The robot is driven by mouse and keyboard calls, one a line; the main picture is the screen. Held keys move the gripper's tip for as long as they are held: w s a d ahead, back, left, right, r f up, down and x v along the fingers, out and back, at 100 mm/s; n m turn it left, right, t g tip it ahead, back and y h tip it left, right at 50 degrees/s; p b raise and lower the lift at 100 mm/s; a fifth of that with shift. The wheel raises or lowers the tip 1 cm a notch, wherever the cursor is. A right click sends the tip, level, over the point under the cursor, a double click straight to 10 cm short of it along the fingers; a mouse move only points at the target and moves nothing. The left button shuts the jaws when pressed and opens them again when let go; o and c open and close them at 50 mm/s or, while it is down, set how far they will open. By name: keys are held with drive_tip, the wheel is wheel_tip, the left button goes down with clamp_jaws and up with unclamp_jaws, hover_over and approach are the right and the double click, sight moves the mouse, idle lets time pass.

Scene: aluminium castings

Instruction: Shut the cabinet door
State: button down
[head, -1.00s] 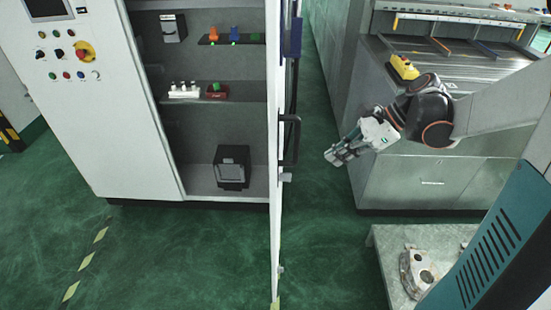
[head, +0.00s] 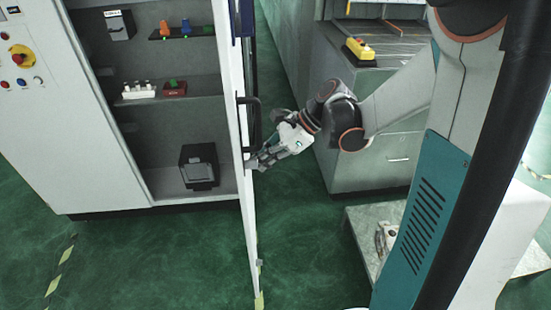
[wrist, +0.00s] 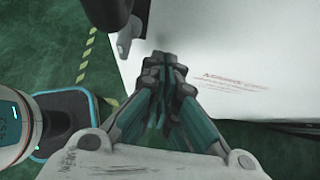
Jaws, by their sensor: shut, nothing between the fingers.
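The white cabinet door (head: 235,140) stands wide open and shows nearly edge-on in the head view. Its dark bar handle (head: 254,122) is on the side facing my arm. My gripper (head: 256,163) is shut and empty, just right of the door and below the handle. In the wrist view the shut fingers (wrist: 164,62) are over the white door face (wrist: 225,65), with a dark part of the handle (wrist: 108,12) above them. I cannot tell whether the fingertips touch the door. The cabinet (head: 82,150) stands open at the left.
Cabinet shelves hold small coloured parts and a dark box (head: 199,166). A grey workbench (head: 362,150) with a yellow control box (head: 360,48) stands behind my arm. A low pale block (head: 357,243) bears a casting. Green floor is clear before the cabinet.

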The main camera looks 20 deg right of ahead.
drive_tip(key=shift+w+a, duration=0.15)
drive_tip(key=shift+a, duration=0.15)
drive_tip(key=shift+a, duration=0.15)
